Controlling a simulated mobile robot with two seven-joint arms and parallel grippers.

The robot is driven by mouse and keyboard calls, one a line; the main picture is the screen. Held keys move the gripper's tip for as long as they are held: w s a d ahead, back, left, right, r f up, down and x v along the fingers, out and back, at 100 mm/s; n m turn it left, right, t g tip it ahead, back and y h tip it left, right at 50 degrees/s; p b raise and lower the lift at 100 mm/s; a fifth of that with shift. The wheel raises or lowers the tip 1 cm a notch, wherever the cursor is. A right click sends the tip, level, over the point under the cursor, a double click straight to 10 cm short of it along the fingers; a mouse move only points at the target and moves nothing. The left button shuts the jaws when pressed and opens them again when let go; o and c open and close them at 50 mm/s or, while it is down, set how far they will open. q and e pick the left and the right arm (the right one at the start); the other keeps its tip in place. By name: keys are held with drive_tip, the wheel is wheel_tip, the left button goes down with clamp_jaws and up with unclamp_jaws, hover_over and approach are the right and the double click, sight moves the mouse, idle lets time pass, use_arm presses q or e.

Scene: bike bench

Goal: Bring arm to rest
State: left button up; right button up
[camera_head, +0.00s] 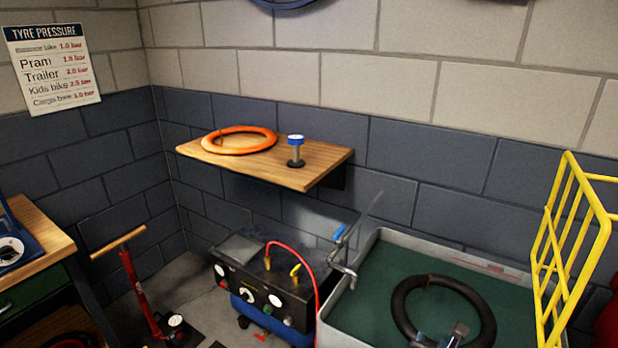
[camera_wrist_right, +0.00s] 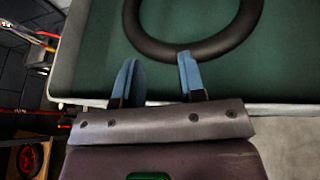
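My right gripper (camera_head: 438,339) shows at the bottom edge of the head view, in front of the near part of a black tube (camera_head: 400,310). In the right wrist view the gripper (camera_wrist_right: 158,75) has its two blue fingers apart with nothing between them. The black tube (camera_wrist_right: 200,50) lies beyond the fingertips; whether one fingertip touches it I cannot tell. My left gripper is in neither view.
The tube lies in a grey-walled basin (camera_head: 375,250) of green water. A yellow wire rack (camera_head: 548,250) stands at its right, a compressor (camera_head: 265,290) at its left.

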drive_tip(key=s+d+f+m+y, duration=0.1)
drive_tip(key=s+f+m+y, duration=0.1)
drive_tip(key=s+m, duration=0.7)
drive_tip(key=s+d+f+m+y, duration=0.1)
drive_tip(key=s+f+m, duration=0.4)
drive_tip(key=m, duration=1.5)
drive_tip(key=s+y, duration=0.1)
drive_tip(key=s, duration=0.3)
drive_tip(key=shift+d+f+m+g+y, duration=0.2)
drive_tip(key=shift+m+g+y, duration=0.1)
drive_tip(key=shift+g+y, duration=0.1)
